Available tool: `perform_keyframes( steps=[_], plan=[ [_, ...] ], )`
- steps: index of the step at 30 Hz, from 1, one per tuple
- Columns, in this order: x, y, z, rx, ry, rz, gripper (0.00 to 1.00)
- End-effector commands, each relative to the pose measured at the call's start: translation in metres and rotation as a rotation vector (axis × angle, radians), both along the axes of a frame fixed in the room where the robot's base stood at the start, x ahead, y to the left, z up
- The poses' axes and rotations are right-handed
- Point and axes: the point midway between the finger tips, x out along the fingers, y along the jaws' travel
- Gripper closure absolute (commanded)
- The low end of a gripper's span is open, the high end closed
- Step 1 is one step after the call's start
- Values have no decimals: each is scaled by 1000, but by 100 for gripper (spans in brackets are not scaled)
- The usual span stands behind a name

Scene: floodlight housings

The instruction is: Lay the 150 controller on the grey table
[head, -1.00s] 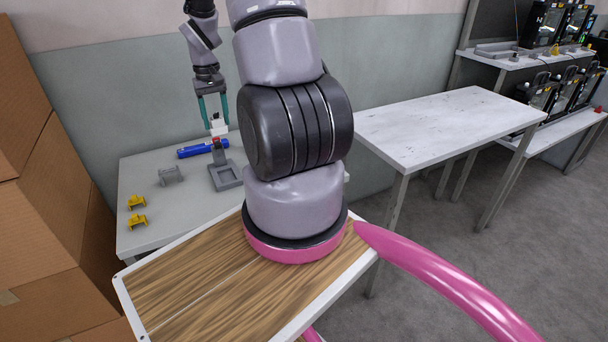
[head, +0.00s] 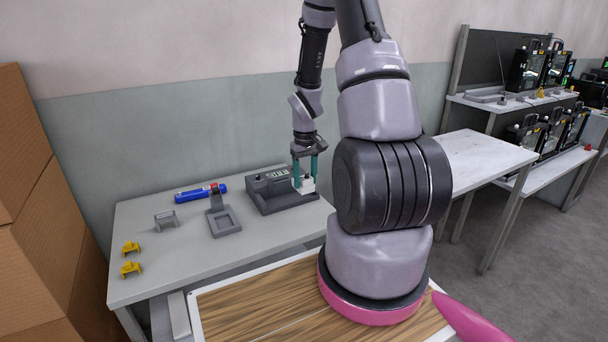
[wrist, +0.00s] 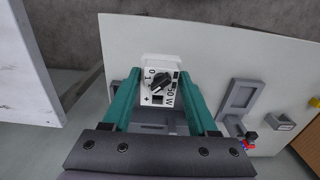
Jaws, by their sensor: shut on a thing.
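The 150 controller is a small white block (head: 308,186) with a dark knob and printed marks, of which "50 W" can be read in the wrist view (wrist: 152,97). My gripper (head: 305,174) is shut on it, with a teal finger on each side; the fingers also show in the wrist view (wrist: 160,88). The grey table (head: 165,265) lies beneath, and also fills much of the wrist view (wrist: 220,50).
Cardboard boxes (head: 40,220) stand left; a whitish table (head: 480,158) stands right.

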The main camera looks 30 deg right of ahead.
Motion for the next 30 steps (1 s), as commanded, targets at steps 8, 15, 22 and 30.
perform_keyframes(
  steps=[8, 15, 22, 30],
  plan=[
    [0, 0, 0, 0, 0, 2, 100],
    [-1, 0, -7, 1, 2, 2, 100],
    [-1, 0, -28, 0, 2, 2, 100],
    [0, 0, -55, 1, 2, 3, 100]
  ],
)
